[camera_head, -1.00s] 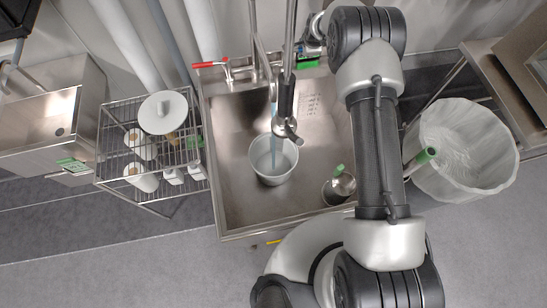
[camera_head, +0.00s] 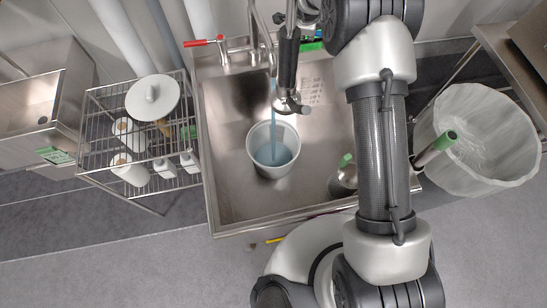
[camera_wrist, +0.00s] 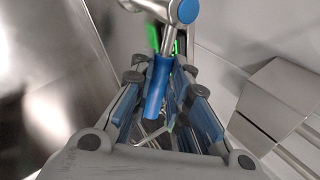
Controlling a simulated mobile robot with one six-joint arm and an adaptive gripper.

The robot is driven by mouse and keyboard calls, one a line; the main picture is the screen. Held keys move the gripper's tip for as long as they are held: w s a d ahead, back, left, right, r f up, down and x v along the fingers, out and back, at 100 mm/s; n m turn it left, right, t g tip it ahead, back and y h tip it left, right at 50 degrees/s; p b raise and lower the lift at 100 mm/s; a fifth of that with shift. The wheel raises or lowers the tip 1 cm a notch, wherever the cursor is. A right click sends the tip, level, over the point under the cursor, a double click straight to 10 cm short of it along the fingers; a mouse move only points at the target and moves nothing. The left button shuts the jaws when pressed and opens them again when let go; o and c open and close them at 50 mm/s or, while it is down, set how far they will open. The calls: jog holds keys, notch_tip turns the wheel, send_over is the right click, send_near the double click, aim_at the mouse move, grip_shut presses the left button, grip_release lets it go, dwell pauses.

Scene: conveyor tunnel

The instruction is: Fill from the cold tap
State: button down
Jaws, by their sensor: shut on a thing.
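A white bucket (camera_head: 260,153) stands upright in the steel sink (camera_head: 225,195). A thin blue stream of water (camera_head: 273,97) falls from above into it, and blue water (camera_head: 274,154) covers its bottom. In the wrist view my gripper (camera_wrist: 160,76) is shut on the blue tap lever (camera_wrist: 157,88), which runs between its blue-padded fingers. A steel tap body (camera_wrist: 160,10) with a blue cap joins the lever. In the head view my arm hides the blue lever. The red tap lever (camera_head: 196,43) points left. A dark-handled spray head (camera_head: 289,80) hangs above the sink.
A wire rack (camera_head: 107,157) with white containers and a white lid (camera_head: 152,101) stands left of the sink. A lined bin (camera_head: 492,172) stands at the right. A steel bottle (camera_head: 343,181) is in the sink's right side, partly hidden by my arm.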

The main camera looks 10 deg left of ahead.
jog(key=shift+s, duration=0.1)
jog(key=shift+a+f, duration=0.1)
jog(key=shift+s+m+h+b, duration=0.4)
jog(key=shift+m+h+b, duration=0.1)
jog(key=shift+m+b, duration=0.4)
dwell(2.3)
